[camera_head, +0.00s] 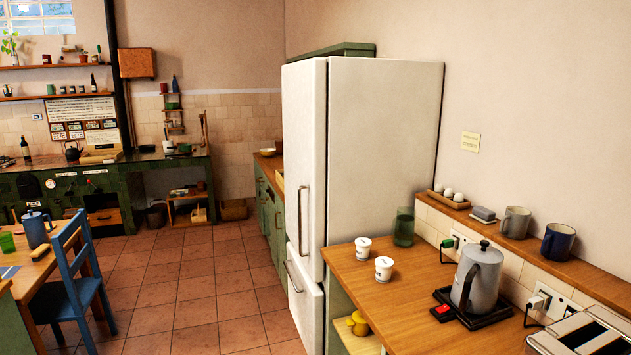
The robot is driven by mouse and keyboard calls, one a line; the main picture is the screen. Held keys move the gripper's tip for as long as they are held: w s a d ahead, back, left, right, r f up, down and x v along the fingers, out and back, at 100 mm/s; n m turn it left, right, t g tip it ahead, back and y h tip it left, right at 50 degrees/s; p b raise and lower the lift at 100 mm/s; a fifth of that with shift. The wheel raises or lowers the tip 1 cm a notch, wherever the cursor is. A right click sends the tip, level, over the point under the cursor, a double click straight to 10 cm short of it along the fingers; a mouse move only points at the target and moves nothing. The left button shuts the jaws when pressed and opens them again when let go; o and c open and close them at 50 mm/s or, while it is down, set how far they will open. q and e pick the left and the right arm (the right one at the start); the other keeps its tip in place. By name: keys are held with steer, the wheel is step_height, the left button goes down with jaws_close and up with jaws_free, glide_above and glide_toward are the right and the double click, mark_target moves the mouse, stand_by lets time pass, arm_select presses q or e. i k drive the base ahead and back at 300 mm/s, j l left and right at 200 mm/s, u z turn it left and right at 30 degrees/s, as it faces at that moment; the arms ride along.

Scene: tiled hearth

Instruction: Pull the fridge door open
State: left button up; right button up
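A tall white fridge (375,150) stands against the right wall, just right of the middle in the head view. Its front faces left, and its upper door (306,160) looks shut. A long vertical handle (301,218) is on the upper door. A lower drawer or door (304,305) has its own slanting handle (292,268); it also looks shut. Neither of my grippers is in view, and nothing touches the handles.
A wooden counter (415,310) with cups, a grey kettle (478,275) and a toaster (590,335) stands in front of the fridge at right. A blue chair (72,285) and table are at left. Tiled floor (190,290) between is clear. Green cabinets (268,215) stand beyond the fridge.

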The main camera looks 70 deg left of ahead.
mark_target(304, 82)
steer(key=u, duration=2.45)
steer(key=i+j, duration=0.55)
steer(key=i+j+z, duration=0.1)
steer(key=i+j, duration=0.45)
steer(key=i, duration=0.25)
